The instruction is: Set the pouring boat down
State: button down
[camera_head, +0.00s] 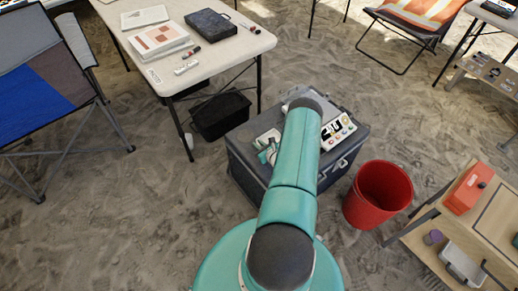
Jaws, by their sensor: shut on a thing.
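My teal arm reaches forward over a dark grey case and hides much of its top. A small teal-and-white part just left of the arm seems to be my gripper (266,155); its fingertips are hidden. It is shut. A pale piece (267,138) shows beside it over the case top and may be the pouring boat, but its shape is largely covered. I cannot tell whether it touches the case.
The dark case (241,148) also bears a white panel with coloured buttons (338,132). A red bin (378,194) stands to its right. A wooden table (419,236) holds an orange box (467,188) and a grey tray (461,264). A white table (236,44) is upper left.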

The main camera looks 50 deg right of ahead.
jog(key=shift+f, duration=1.4)
jog(key=c, duration=1.4)
grip_release()
jog(key=shift+f, duration=0.15)
